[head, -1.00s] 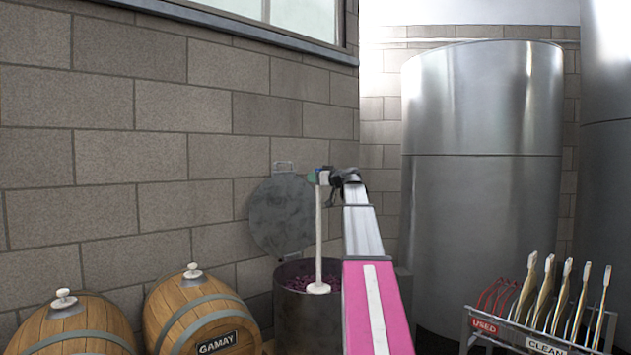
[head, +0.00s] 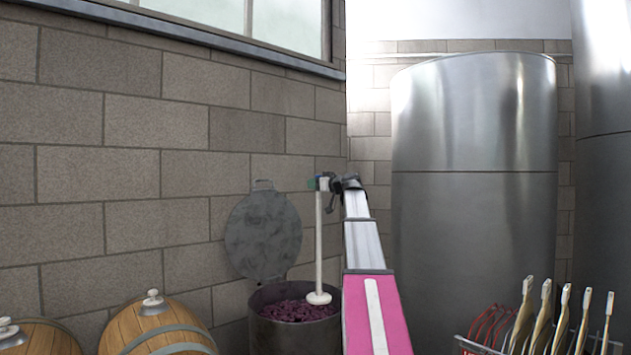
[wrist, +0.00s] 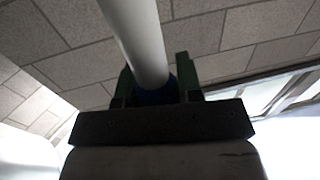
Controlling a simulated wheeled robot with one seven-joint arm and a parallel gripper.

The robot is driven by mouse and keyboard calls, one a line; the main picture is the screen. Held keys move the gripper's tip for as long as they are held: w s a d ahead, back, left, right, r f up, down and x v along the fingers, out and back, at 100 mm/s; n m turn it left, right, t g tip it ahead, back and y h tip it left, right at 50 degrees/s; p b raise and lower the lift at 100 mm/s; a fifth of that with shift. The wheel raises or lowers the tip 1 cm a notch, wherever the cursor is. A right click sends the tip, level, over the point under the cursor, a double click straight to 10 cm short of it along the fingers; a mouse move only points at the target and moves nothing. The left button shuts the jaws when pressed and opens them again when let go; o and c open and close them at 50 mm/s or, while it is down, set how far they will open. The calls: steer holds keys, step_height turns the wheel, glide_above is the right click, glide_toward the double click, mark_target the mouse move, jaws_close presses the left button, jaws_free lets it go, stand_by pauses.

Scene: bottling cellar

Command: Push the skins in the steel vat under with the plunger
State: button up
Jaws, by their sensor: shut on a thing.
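The steel vat (head: 275,335) stands against the block wall, with dark purple skins (head: 290,308) showing at its open top. Its round grey lid (head: 263,235) is raised behind it against the wall. My gripper (head: 321,184) is shut on the upper end of the white plunger (head: 319,240). The plunger hangs upright, its round white disc (head: 319,298) over the right part of the vat's opening. I cannot tell whether the disc touches the skins. In the wrist view the plunger's shaft (wrist: 138,35) runs between the two fingers (wrist: 155,90).
Wooden barrels (head: 150,330) stand left of the vat. A rack (head: 480,345) with several upright pale-handled tools (head: 560,320) is at the lower right. A large steel tank (head: 474,200) stands behind it. A window (head: 280,22) is high on the wall.

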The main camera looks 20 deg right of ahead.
steer(key=shift+f, duration=3)
step_height(320, 180, down, 11)
step_height(320, 180, up, 12)
stand_by(1.3)
